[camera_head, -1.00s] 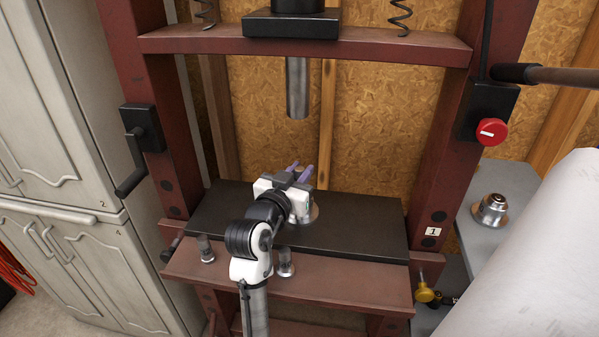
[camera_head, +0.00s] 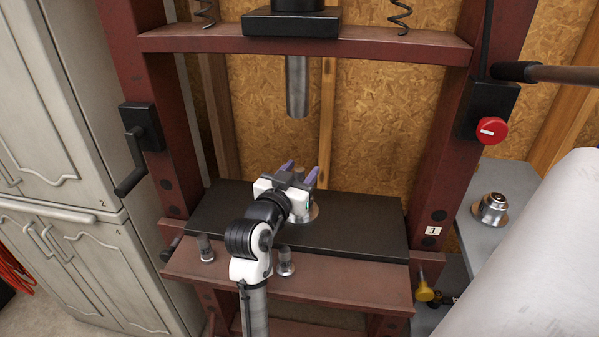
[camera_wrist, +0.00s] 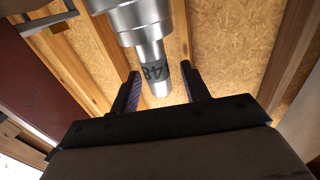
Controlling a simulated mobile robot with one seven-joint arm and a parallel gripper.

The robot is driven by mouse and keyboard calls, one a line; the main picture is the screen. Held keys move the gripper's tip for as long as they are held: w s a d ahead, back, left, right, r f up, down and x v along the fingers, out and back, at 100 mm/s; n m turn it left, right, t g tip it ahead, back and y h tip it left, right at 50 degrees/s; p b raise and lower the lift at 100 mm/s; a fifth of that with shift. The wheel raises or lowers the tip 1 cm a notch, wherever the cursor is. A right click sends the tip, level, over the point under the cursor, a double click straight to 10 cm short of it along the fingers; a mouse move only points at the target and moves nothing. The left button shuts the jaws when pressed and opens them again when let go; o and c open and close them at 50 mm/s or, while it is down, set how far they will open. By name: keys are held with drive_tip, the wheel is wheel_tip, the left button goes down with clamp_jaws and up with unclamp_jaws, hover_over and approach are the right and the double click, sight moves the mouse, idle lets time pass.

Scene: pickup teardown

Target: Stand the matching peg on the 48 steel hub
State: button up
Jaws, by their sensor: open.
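My gripper (camera_head: 300,175) is open above the black press bed, its two purple fingers apart. In the wrist view the open fingers (camera_wrist: 163,82) lie either side of a narrow steel peg (camera_wrist: 157,82) with a dark band reading "48", with gaps showing at both sides. The peg is in line with a wider stepped steel body (camera_wrist: 141,22), apparently the hub; how it seats there is not clear. In the head view the steel hub's flange (camera_head: 312,215) shows on the bed, partly hidden by my wrist. Two other steel pegs (camera_head: 206,248) (camera_head: 286,262) stand on the front ledge.
The press ram (camera_head: 297,88) hangs above the bed (camera_head: 365,232). Red frame posts (camera_head: 445,130) flank it. Another steel hub (camera_head: 491,209) sits on the grey shelf at right. A crank handle (camera_head: 132,178) juts out at left. The bed is clear either side.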

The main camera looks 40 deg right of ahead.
drive_tip(key=p+v, duration=0.5)
drive_tip(key=v, duration=0.8)
drive_tip(key=shift+s+a, duration=0.2)
drive_tip(key=shift+a, duration=0.1)
